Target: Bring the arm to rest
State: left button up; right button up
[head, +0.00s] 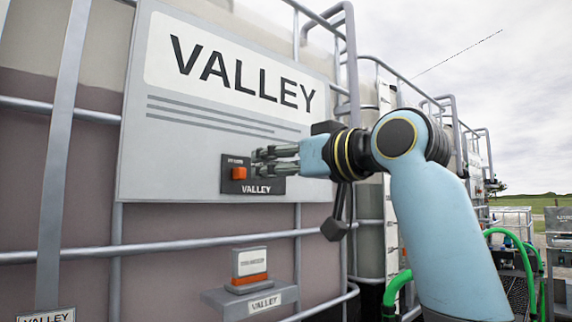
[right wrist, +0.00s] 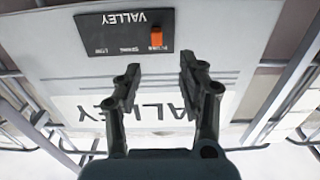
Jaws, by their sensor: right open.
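My right gripper (head: 270,160) is in front of the grey VALLEY sign board (head: 170,170), close to a small dark panel (head: 275,187) with an orange switch (head: 239,173) at its left. In the right wrist view the gripper (right wrist: 155,80) has its two fingers apart with nothing between them. There the dark panel (right wrist: 110,32) and its orange switch (right wrist: 156,36) appear upside down, beyond the fingertips. In the head view the fingers cover part of the panel's top right. I cannot tell whether they touch it. My left gripper is not in view.
The board hangs on a large caged tote (head: 80,180) with metal bars. Below, a small shelf (head: 250,297) labelled VALLEY carries a white and orange block (head: 250,268). More caged totes (head: 370,240), green hoses (head: 515,245) and equipment stand at the right.

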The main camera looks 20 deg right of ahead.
jog(key=v, duration=0.2)
jog(key=shift+s, duration=0.3)
jog(key=shift+d+f, duration=0.1)
